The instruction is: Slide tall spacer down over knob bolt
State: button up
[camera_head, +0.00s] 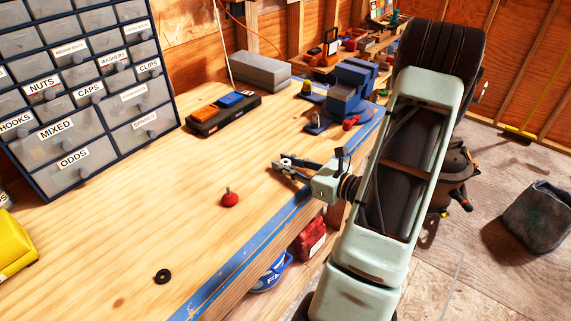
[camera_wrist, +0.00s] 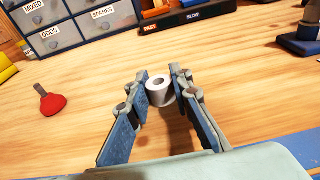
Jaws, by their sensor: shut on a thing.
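The knob bolt (camera_head: 230,200) stands on the bench with its red knob down and its dark shank pointing up. In the wrist view the knob bolt (camera_wrist: 50,103) is at the left, apart from my gripper. My gripper (camera_wrist: 160,92) is shut on the tall spacer (camera_wrist: 159,83), a white ring-shaped piece with its round hole facing up. In the head view my gripper (camera_head: 282,167) is over the bench, to the right of and beyond the knob bolt. The spacer's lower part is partly hidden between the fingers. Nothing sits on the bolt's shank.
A black washer (camera_head: 163,276) lies on the bench at lower left. A drawer cabinet (camera_head: 84,90) stands at the back left. A black tray with coloured blocks (camera_head: 222,115), a grey box (camera_head: 247,70) and a blue vise (camera_head: 350,92) are behind. The bench between gripper and bolt is clear.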

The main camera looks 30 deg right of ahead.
jog(key=shift+r, duration=0.4)
jog(key=s+r, duration=1.1)
jog(key=s, duration=0.2)
jog(key=shift+s+d+r, duration=0.2)
jog(key=shift+s+r, duration=0.2)
